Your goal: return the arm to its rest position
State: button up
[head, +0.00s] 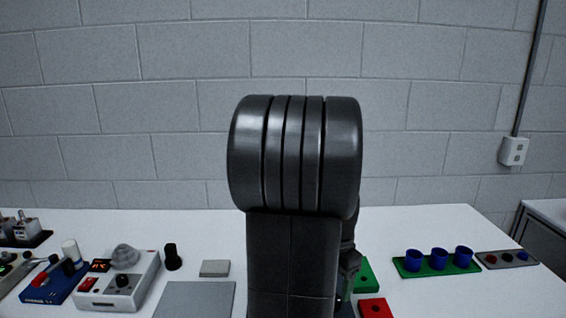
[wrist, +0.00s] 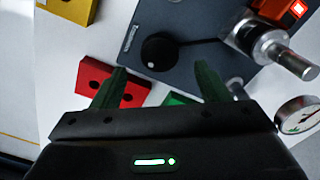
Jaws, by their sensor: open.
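My arm's dark links rise through the middle of the head view and hide part of the table. In the wrist view my gripper (wrist: 160,88) has two green fingers spread well apart with nothing between them. The gripper is above a red block with holes (wrist: 105,82) and a dark panel (wrist: 200,55) with a black round knob (wrist: 160,50). The fingers do not appear to touch either one. The gripper's fingertips are hidden behind my arm in the head view.
A green tray with blue cups (head: 437,263) stands at the right. A white control box (head: 120,285), a blue device (head: 50,285) and a black knob (head: 172,257) stand at the left. A grey plate (head: 195,300) lies near the front. A yellow block (wrist: 70,8) and a gauge (wrist: 298,115) show in the wrist view.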

notch_tip(320, 180, up, 9)
notch_tip(320, 180, down, 14)
jog(key=shift+s+r, duration=0.1)
jog(key=shift+r, duration=0.05)
jog(key=shift+f, duration=0.3)
jog(key=n, duration=0.5)
jog(key=shift+r+b, duration=0.1)
jog(key=shift+b, duration=0.25)
jog(key=n, duration=0.5)
jog(key=shift+n, duration=0.3)
jog(key=n+b, duration=0.1)
jog(key=n, duration=0.4)
jog(key=shift+n+b, duration=0.45)
jog(key=shift+n, duration=1.85)
